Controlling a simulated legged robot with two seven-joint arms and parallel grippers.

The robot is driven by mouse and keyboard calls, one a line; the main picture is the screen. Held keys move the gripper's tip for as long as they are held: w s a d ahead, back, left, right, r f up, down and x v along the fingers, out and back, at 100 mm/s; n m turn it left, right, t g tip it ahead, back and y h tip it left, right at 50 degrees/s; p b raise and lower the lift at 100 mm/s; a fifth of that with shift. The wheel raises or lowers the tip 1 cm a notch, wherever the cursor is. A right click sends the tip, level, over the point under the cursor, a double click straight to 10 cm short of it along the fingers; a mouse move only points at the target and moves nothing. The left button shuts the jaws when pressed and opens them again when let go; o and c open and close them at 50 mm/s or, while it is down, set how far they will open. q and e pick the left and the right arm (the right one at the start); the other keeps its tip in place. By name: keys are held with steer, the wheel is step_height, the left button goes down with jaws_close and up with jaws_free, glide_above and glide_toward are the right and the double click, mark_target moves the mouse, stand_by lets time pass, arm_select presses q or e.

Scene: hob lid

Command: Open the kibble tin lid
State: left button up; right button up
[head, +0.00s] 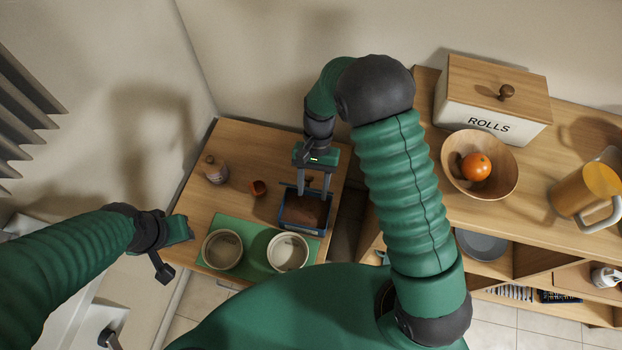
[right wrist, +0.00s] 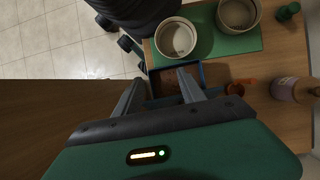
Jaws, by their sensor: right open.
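The kibble tin (head: 303,226) is a dark blue box on the low wooden table, just behind the green mat. Brown shows inside its blue rim; I cannot tell whether this is a lid or the kibble. The tin also shows in the right wrist view (right wrist: 202,73), partly hidden by my fingers. My right gripper (head: 314,196) points down over the tin's far part, open, with nothing seen between its fingers. Contact with the tin cannot be told.
Two pale bowls (head: 222,232) (head: 303,252) stand on the green mat (head: 256,236). A bottle (head: 214,170) and a small orange-brown cup (head: 258,188) stand farther back. A higher sideboard (head: 540,180) at right holds a ROLLS box (head: 490,112), fruit bowl (head: 459,180) and yellow jug (head: 582,190).

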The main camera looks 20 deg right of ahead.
steer(key=w+r+t+h+p, duration=0.2)
steer(key=w+r+t+p, duration=0.3)
steer(key=r, duration=0.5)
steer(key=b, duration=0.1)
glide_toward(309, 183)
steer(key=shift+g, duration=0.3)
steer(key=f, duration=0.2)
steer(key=w+f, duration=0.1)
steer(key=f, duration=0.2)
steer(key=w+f, duration=0.1)
steer(key=f, duration=0.2)
steer(key=shift+d+f, duration=0.1)
steer(key=shift+f, duration=0.05)
arm_select(q)
steer(key=w+v, duration=0.1)
steer(key=v, duration=0.5)
steer(key=shift+r, duration=0.55)
steer(key=shift+w, duration=0.1)
arm_select(e)
steer(key=shift+c, duration=0.4)
jaws_close()
